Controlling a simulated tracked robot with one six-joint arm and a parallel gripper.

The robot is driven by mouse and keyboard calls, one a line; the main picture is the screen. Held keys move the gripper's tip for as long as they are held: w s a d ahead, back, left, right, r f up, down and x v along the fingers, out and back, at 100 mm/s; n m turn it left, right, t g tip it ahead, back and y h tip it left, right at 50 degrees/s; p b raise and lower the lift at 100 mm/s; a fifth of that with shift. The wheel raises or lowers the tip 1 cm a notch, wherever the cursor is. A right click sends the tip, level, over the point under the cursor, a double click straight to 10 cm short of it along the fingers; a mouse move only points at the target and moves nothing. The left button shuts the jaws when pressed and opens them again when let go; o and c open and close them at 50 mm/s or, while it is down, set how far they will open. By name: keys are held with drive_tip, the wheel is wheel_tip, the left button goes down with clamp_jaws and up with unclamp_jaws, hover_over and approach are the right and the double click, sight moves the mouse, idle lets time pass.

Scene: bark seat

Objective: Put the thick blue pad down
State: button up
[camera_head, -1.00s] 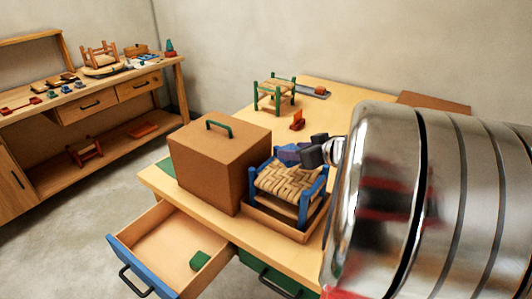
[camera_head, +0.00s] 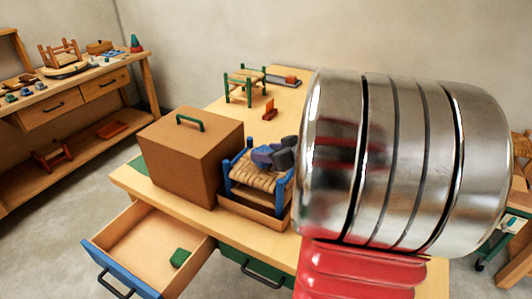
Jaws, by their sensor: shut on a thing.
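A thick blue pad (camera_head: 262,156) is at the woven seat of a small blue-framed stool (camera_head: 232,180). I cannot tell whether it rests on the seat or is just above it. My gripper (camera_head: 279,154), with dark grey fingers, is shut on the pad from the right. My shiny metal arm hides most of the gripper and what lies behind it.
The stool stands in a shallow wooden tray (camera_head: 245,211). A brown box (camera_head: 180,160) with a green handle is close on its left. An open drawer (camera_head: 150,240) holds a green block (camera_head: 180,257). A green-legged stool (camera_head: 244,85) and a red-orange piece (camera_head: 269,110) are farther back.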

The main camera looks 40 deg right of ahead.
drive_tip(key=o, duration=1)
drive_tip(key=shift+f, duration=0.1)
drive_tip(key=shift+r, duration=0.2)
drive_tip(key=v, duration=1.2)
drive_tip(key=shift+f, duration=0.1)
